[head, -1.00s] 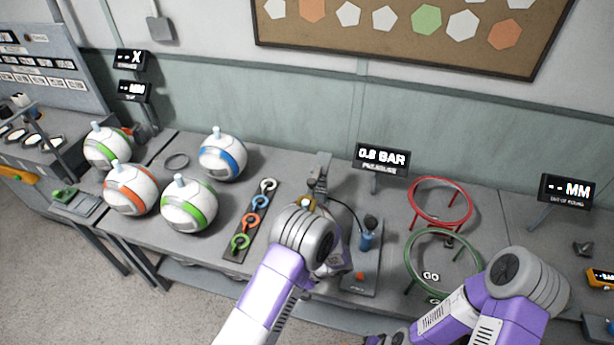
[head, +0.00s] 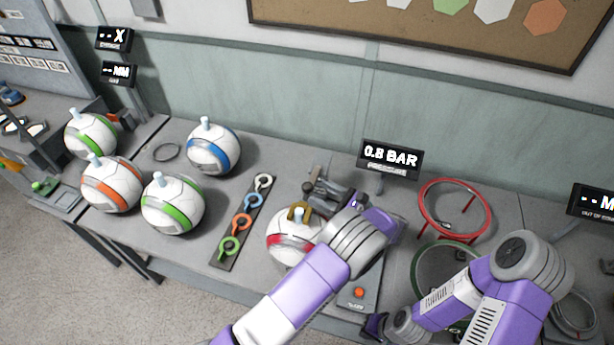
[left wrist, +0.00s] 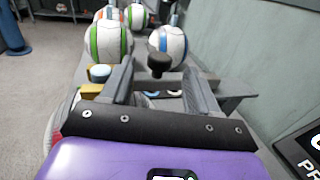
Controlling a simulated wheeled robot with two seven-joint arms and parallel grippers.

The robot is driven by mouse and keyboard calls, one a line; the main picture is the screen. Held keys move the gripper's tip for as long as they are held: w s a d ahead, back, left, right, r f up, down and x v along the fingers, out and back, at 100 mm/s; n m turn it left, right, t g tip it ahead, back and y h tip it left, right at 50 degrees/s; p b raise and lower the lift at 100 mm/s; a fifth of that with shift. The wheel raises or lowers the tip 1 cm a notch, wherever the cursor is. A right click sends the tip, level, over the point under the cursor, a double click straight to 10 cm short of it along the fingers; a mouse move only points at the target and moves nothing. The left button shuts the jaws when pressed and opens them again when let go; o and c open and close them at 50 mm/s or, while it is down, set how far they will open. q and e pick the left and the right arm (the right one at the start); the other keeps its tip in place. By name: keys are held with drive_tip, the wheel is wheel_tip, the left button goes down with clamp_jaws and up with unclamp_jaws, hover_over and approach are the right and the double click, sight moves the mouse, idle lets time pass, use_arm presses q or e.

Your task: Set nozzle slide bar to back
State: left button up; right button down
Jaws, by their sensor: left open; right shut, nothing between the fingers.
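The ball press stands mid-table in the head view. A ball with a red band (head: 288,237) sits in it, under a brass-coloured nozzle part (head: 300,212). A black knob (head: 308,187), apparently the slide bar's handle, stands behind the ball; it also shows in the left wrist view (left wrist: 160,64). My left gripper (head: 326,190) is open, reaching in from the right. In the left wrist view its fingers (left wrist: 157,72) lie either side of the knob; contact cannot be told. My right gripper (head: 375,326) is shut and empty, low near the table's front edge.
Several balls (head: 172,204) stand at the left beside a strip of coloured rings (head: 240,224). A display (head: 390,159) reading 0.8 BAR stands behind the press. A red ring stand (head: 455,207) and a green one are at the right, partly behind my right arm.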

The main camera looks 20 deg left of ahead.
use_arm(q)
drive_tip(key=x, duration=0.7)
drive_tip(key=shift+a, duration=0.25)
drive_tip(key=shift+w, duration=0.15)
clamp_jaws()
